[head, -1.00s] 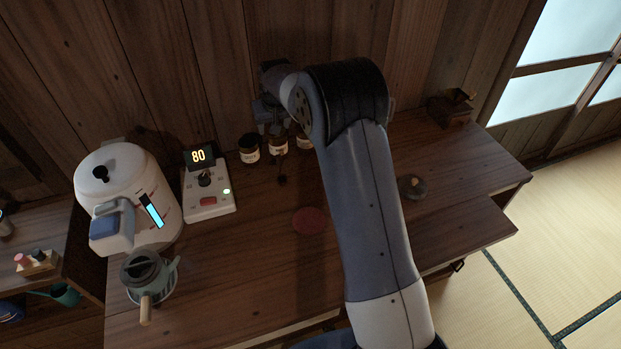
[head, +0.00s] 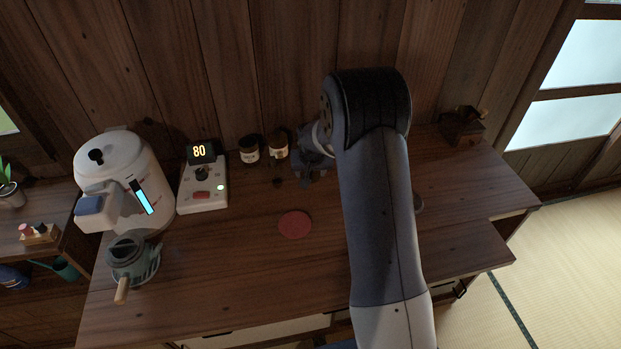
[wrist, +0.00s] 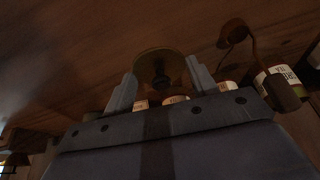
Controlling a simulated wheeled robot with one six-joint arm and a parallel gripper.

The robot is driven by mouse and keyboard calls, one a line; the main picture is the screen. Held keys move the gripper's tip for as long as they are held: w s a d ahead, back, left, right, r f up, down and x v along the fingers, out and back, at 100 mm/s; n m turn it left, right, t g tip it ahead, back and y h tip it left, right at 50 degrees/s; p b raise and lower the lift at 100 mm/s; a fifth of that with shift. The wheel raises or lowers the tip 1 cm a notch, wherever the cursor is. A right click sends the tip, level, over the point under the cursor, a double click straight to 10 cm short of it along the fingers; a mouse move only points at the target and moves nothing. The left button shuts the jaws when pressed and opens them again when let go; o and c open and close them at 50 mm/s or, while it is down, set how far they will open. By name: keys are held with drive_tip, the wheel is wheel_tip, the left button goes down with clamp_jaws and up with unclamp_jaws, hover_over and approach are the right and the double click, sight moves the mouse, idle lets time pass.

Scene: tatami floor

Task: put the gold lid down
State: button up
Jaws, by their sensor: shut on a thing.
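The gold lid (wrist: 146,62), a round disc with a dark knob, is between the two fingers of my gripper (wrist: 161,68) in the wrist view. The gripper is shut on it. In the head view my gripper (head: 311,167) is low near the back of the wooden counter, just right of the jars. The lid cannot be made out there. Whether the lid touches the counter cannot be told.
Two dark-lidded jars (head: 249,152) stand by the back wall, left of my gripper. A small dark scoop (head: 277,182) lies before them. A red disc (head: 295,224) lies mid-counter with clear wood around it.

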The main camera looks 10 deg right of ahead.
sight(311, 177)
drive_tip(key=shift+f, duration=1.6)
drive_tip(key=shift+f, duration=0.2)
drive_tip(key=o, duration=1)
drive_tip(key=shift+c, duration=0.2)
drive_tip(key=shift+r, duration=0.1)
drive_tip(key=shift+r+p, duration=0.2)
drive_tip(key=shift+p, duration=0.15)
drive_tip(key=b+v, duration=0.1)
drive_tip(key=v, duration=1)
drive_tip(key=shift+s+r+b, duration=0.15)
drive_tip(key=shift+r+b, duration=0.15)
drive_tip(key=shift+r, duration=0.1)
drive_tip(key=shift+f, duration=0.15)
